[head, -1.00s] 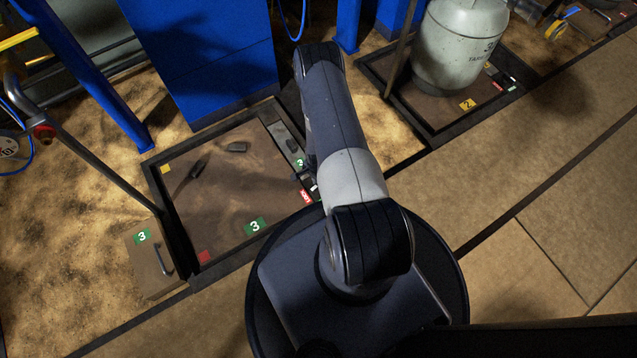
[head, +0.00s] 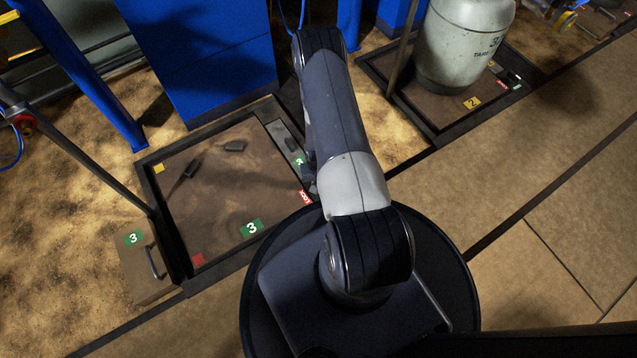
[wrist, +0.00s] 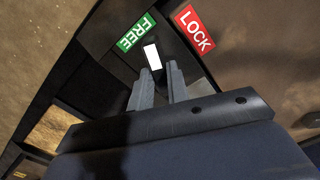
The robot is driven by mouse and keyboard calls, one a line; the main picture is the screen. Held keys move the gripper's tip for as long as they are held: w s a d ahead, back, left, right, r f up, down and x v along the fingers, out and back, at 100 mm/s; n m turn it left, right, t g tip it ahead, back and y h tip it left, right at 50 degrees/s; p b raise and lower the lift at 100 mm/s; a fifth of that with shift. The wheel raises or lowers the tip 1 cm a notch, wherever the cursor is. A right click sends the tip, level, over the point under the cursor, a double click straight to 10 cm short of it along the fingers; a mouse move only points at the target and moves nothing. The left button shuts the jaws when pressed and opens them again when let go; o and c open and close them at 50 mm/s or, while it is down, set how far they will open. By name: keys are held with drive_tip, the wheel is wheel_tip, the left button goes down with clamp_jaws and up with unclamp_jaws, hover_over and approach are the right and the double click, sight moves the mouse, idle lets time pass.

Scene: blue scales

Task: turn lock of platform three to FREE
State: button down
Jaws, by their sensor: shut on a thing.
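Platform three (head: 215,200) is a brown plate in a dark frame, left of my arm in the head view. Its red LOCK label (head: 305,197) shows at the frame's right edge. In the wrist view the green FREE label (wrist: 137,33) and the red LOCK label (wrist: 195,29) flank the lock's white-marked part (wrist: 152,57). That white mark lies between the two labels, somewhat nearer FREE. My gripper (wrist: 160,68) is shut on the lock, its fingertips just below the white mark. The gripped part is mostly hidden between the fingers.
A grey tank (head: 462,50) stands on platform two at upper right. A blue cabinet (head: 205,65) and a blue post (head: 105,90) stand behind platform three. A box marked 3 with a handle (head: 145,262) is beside it. Open floor (head: 540,190) lies right.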

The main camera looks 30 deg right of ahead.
drive_tip(key=shift+n+b, duration=0.7)
drive_tip(key=shift+n, duration=1.6)
drive_tip(key=c, duration=1.4)
unclamp_jaws()
drive_tip(key=shift+o, duration=0.2)
drive_tip(key=shift+r, duration=0.1)
wheel_tip(320, 180, up, 11)
drive_tip(key=p, duration=0.5)
drive_tip(key=shift+f, duration=0.2)
